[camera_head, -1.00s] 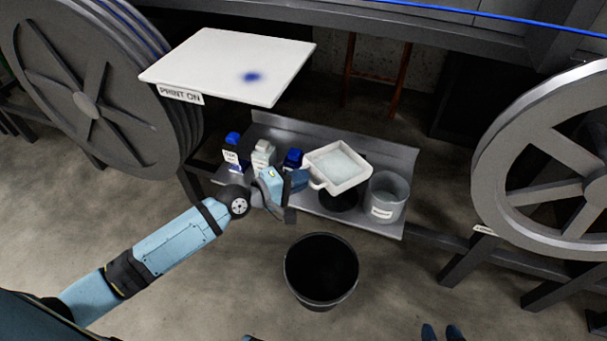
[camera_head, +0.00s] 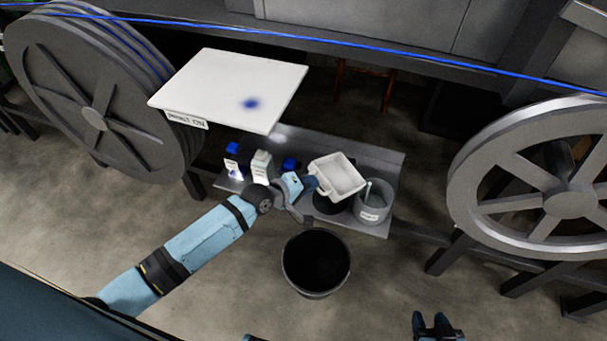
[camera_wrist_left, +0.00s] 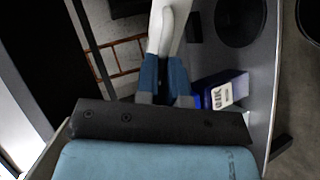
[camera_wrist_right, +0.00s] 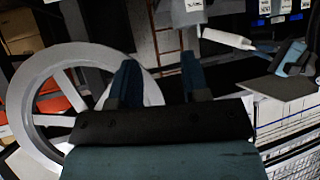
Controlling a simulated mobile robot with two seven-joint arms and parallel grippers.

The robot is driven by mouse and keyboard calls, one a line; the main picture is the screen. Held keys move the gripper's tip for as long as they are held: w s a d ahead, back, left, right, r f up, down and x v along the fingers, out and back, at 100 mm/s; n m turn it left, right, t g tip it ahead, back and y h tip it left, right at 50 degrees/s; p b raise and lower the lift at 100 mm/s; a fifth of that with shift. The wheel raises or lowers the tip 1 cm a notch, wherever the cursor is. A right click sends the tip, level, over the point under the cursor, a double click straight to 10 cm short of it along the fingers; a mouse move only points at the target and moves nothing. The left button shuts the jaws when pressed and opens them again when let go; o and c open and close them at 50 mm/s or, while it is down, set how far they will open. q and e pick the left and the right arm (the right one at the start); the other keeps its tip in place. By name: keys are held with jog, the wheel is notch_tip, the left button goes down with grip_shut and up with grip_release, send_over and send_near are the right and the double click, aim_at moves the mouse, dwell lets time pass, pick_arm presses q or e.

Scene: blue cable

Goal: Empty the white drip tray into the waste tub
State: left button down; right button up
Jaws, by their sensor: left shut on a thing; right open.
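The white drip tray (camera_head: 345,177) hangs tilted above the shelf, its right corner beside the mouth of a grey see-through tub (camera_head: 372,205). My left gripper (camera_head: 312,186) is shut on the tray's handle, also seen in the left wrist view (camera_wrist_left: 166,32). A pale streak shows at the tub's mouth; I cannot tell for sure whether it is liquid. The tub has a white label too small to read. A black bucket (camera_head: 316,262) stands on the floor in front. My right gripper (camera_head: 437,326) is open and empty, low in the head view.
On the shelf (camera_head: 385,150), left of the tray, stand a white bottle (camera_head: 261,167) and blue-capped containers (camera_head: 232,150). A white board (camera_head: 230,88) with a blue spot is above them. Large reels stand at left (camera_head: 97,118) and right (camera_head: 570,200).

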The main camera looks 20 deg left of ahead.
pick_arm(q)
jog(key=d+r+p, duration=0.1)
jog(key=p, duration=0.2)
jog(key=shift+w+d+y, duration=0.15)
jog(key=shift+y, duration=0.15)
jog(key=d+p, duration=0.1)
jog(key=p, duration=0.1)
jog(key=shift+w+d+m+g+y+p, duration=0.1)
jog(key=shift+w+m+g+y+p, duration=0.05)
jog(key=shift+m+g+y+p, duration=0.2)
jog(key=shift+d+f, duration=0.1)
jog(key=shift+f, duration=0.1)
dwell(0.3)
jog(key=shift+d+r+m+p, duration=0.15)
jog(key=shift+r+m+p, duration=0.1)
jog(key=shift+r+p, duration=0.05)
jog(key=shift+d+r+m, duration=0.2)
jog(key=shift+r+m, duration=0.1)
jog(key=shift+r, duration=0.1)
jog(key=shift+w+d+r+p, duration=0.1)
jog(key=shift+d+r+p, duration=0.1)
jog(key=shift+r+p, duration=0.2)
dwell(0.3)
